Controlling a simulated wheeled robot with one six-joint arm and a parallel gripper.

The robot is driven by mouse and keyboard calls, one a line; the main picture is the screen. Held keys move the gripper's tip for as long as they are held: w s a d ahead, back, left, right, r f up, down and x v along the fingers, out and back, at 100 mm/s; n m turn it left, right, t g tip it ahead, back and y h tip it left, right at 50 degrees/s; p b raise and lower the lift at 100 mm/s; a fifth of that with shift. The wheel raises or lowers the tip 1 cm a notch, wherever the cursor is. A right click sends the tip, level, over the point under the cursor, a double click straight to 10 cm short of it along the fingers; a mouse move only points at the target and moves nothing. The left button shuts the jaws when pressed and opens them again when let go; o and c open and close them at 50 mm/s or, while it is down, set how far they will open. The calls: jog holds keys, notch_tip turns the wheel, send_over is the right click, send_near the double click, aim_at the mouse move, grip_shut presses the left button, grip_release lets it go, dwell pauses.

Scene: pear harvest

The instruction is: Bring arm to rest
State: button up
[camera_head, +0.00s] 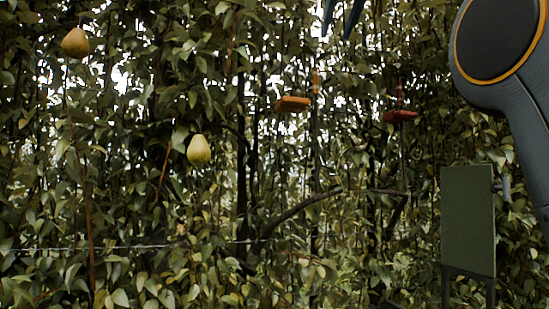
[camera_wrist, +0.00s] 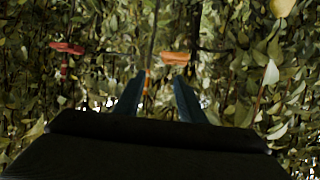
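My gripper (camera_head: 336,34) shows at the top edge of the head view, with only its two dark fingertips in sight. In the wrist view my gripper (camera_wrist: 158,82) has its two fingers apart with nothing between them. A large grey part of my arm (camera_head: 505,50) with an orange ring fills the upper right of the head view. The fingers are in front of the foliage and hold no pear.
A pear (camera_head: 75,43) hangs at upper left and another pear (camera_head: 199,150) left of centre. A green panel (camera_head: 467,220) stands at lower right. Dense leaves fill the background.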

jog(key=w+f+g+b, duration=0.2)
jog(key=w+f, duration=0.4)
jog(key=f, duration=0.5)
jog(key=w+f+g+b, duration=0.1)
jog(key=w+f, duration=0.5)
jog(key=f, duration=0.5)
notch_tip(320, 180, down, 29)
jog(key=w+d+m+g+h+b, duration=0.1)
jog(key=w+d+g+b, duration=0.1)
jog(key=g+b, duration=0.1)
jog(key=s+f+g+b, duration=0.1)
jog(key=s+f, duration=0.2)
jog(key=f, duration=0.6)
jog(key=s+d+f+g+b, duration=0.1)
jog(key=s+f, duration=0.3)
jog(key=f, duration=0.4)
jog(key=s+f+g+b, duration=0.1)
jog(key=s+f, duration=0.2)
jog(key=f, duration=0.6)
jog(key=s+d+f+g+b, duration=0.1)
jog(key=s+f+g+b, duration=0.1)
jog(key=s+f, duration=1.7)
jog(key=shift+f+g+h, duration=0.25)
jog(key=shift+g+h, duration=0.05)
jog(key=shift+g, duration=0.1)
